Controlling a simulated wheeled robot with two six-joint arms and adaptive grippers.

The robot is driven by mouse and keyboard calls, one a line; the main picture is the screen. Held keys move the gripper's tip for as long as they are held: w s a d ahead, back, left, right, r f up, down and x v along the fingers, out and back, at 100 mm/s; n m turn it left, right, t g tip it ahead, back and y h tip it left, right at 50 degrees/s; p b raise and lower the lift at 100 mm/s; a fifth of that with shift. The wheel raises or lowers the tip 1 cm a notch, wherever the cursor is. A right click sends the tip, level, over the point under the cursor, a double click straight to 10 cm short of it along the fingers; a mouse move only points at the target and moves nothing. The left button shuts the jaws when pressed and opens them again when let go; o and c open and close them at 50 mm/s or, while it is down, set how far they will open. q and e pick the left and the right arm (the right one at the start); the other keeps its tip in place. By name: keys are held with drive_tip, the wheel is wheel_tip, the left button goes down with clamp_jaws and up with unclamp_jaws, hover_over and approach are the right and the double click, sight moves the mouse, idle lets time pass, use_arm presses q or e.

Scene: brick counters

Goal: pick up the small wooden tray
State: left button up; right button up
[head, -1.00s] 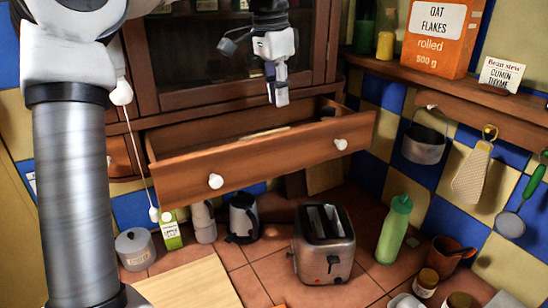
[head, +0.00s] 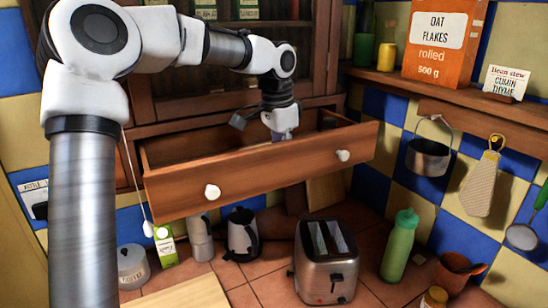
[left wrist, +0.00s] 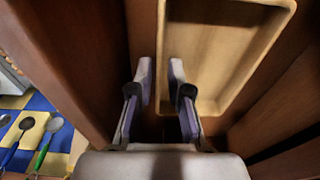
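The small wooden tray (left wrist: 228,50) is light-coloured and shallow with a raised rim, and lies inside the open drawer (head: 265,172). In the head view the drawer front hides it. My left gripper (left wrist: 160,80) is open, pointing down into the drawer at the tray's left side wall. One finger is outside that wall, the other on the tray's inner side; I cannot tell whether they touch it. In the head view my left gripper (head: 281,132) dips behind the drawer front, its fingertips hidden. My right gripper is not in view.
The drawer hangs out from a dark wooden cabinet over the counter. Below stand a toaster (head: 326,262), a green bottle (head: 398,246) and a kettle (head: 242,235). A shelf (head: 450,102) with an oat flakes box (head: 440,45) and hanging utensils is at the right.

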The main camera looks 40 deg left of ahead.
use_arm(q)
drive_tip(key=shift+s+r, duration=0.1)
clamp_jaws()
